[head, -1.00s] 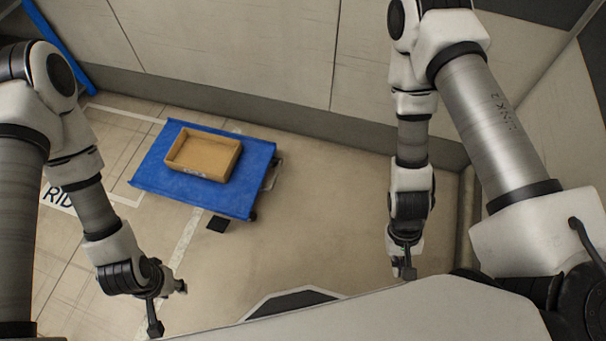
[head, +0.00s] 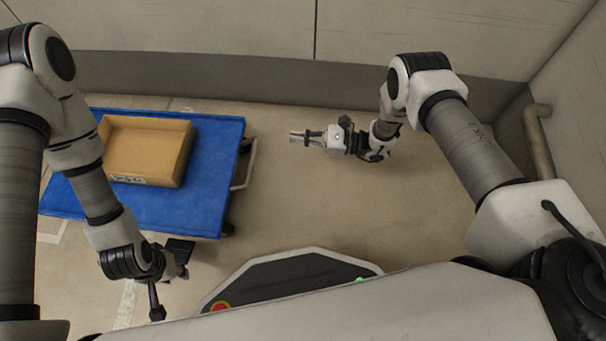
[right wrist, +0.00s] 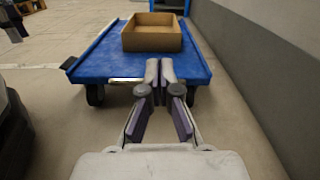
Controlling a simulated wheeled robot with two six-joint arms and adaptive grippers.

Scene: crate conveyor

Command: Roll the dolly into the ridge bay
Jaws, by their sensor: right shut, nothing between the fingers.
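The blue dolly (head: 205,205) stands on the floor at the left of the head view, with a tan box (head: 184,165) on its deck. Its grey handle (head: 247,165) sticks out on its right side. My right gripper (head: 296,136) is shut and empty, pointing at the handle side with a gap of floor between. In the right wrist view the dolly (right wrist: 95,66) is straight ahead of the closed fingers (right wrist: 159,75). My left gripper (head: 172,291) is open and empty near the dolly's front edge. The ridge bay's lettering is out of sight; a white floor marking (head: 52,228) shows at the left.
A grey wall (head: 250,75) runs behind the dolly, and a pipe (head: 537,140) stands in the right corner. Floor between the dolly and the right wall is free.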

